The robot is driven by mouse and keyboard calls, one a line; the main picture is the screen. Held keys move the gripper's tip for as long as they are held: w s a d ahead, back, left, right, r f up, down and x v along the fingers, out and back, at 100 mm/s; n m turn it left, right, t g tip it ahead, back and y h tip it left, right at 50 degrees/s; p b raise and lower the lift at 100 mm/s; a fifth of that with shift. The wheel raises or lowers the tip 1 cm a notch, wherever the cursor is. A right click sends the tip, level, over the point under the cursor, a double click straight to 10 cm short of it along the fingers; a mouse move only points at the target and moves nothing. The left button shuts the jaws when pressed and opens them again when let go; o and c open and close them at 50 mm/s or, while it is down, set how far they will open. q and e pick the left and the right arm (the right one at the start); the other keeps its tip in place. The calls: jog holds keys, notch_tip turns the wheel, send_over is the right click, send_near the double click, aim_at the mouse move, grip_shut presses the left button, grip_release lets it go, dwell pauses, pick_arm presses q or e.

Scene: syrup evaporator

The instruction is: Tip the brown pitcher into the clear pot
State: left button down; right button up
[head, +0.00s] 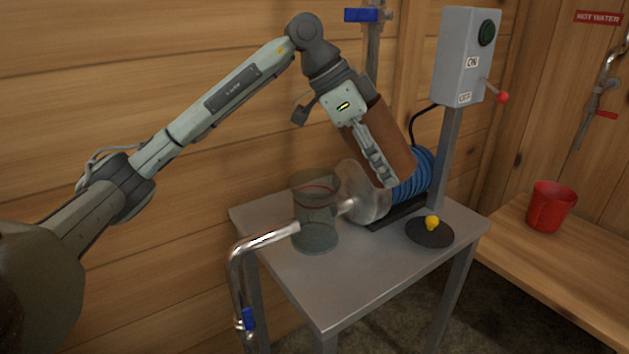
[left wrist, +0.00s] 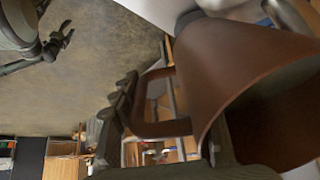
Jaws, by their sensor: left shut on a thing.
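The brown pitcher (head: 394,140) is held in the air, tilted, above the back of the metal table. My left gripper (head: 378,165) is shut on it. In the left wrist view the pitcher (left wrist: 225,75) fills the right side, with its open mouth toward the lower right and its handle at the fingers. I cannot see any liquid in it or coming out. The clear pot (head: 318,234) stands upright on the table, to the left of and below the pitcher, with a red line around its upper part. The pitcher is not over the pot.
A clear rounded vessel (head: 363,197) and a blue coil (head: 426,170) stand below and behind the pitcher. A steel pipe (head: 262,240) ends against the pot's left side. A yellow knob on a black disc (head: 420,236), a switch box (head: 464,57) and a red cup (head: 547,212) are to the right.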

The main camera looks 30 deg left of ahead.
pick_arm(q)
jog(key=shift+r, duration=0.1)
pick_arm(e)
jog(key=shift+a, duration=0.2)
pick_arm(q)
jog(key=shift+a, duration=0.15)
pick_arm(e)
jog(key=shift+a, duration=0.25)
pick_arm(q)
jog(key=shift+s+t+h, duration=0.1)
jog(key=shift+t+h, duration=0.3)
jog(key=shift+h, duration=0.3)
pick_arm(e)
jog(key=shift+w+d, duration=0.15)
jog(key=shift+d, duration=0.3)
jog(key=shift+a, duration=0.15)
pick_arm(q)
jog(key=shift+h, duration=0.4)
pick_arm(e)
jog(key=shift+a, duration=0.3)
pick_arm(q)
jog(key=shift+f+t, duration=0.4)
pick_arm(e)
jog(key=shift+d, duration=0.4)
pick_arm(q)
jog(key=shift+f+h, duration=0.2)
jog(key=shift+h, duration=0.2)
jog(key=shift+f, duration=0.15)
pick_arm(e)
jog(key=shift+a, duration=0.15)
